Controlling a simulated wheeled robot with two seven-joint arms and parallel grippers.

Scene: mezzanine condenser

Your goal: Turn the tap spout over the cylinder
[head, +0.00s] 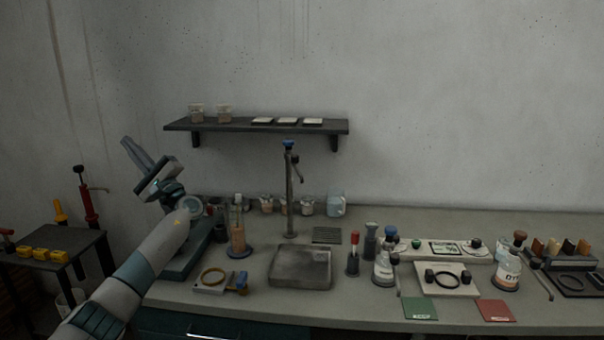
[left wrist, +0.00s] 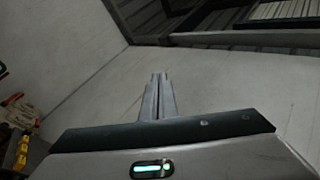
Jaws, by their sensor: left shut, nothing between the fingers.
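The tap (head: 290,195) is a tall thin grey post with a blue top, standing near the middle of the bench. Its short spout (head: 300,172) points right and bends down. What looks like the cylinder (head: 237,238) stands upright left of the tap, on a round blue base; the spout is not above it. My left gripper (head: 129,145) is raised at the left, pointing up and left, apart from tap and cylinder. Its fingers are shut and empty, also in the left wrist view (left wrist: 159,80). My right gripper is not in view.
A wall shelf (head: 180,127) holds jars and small trays behind the tap. A shallow grey basin (head: 300,279) lies in front of the tap. Several jars (head: 306,206) stand behind it. Bottles (head: 383,268) and other bench items fill the right. A side table (head: 35,246) stands at left.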

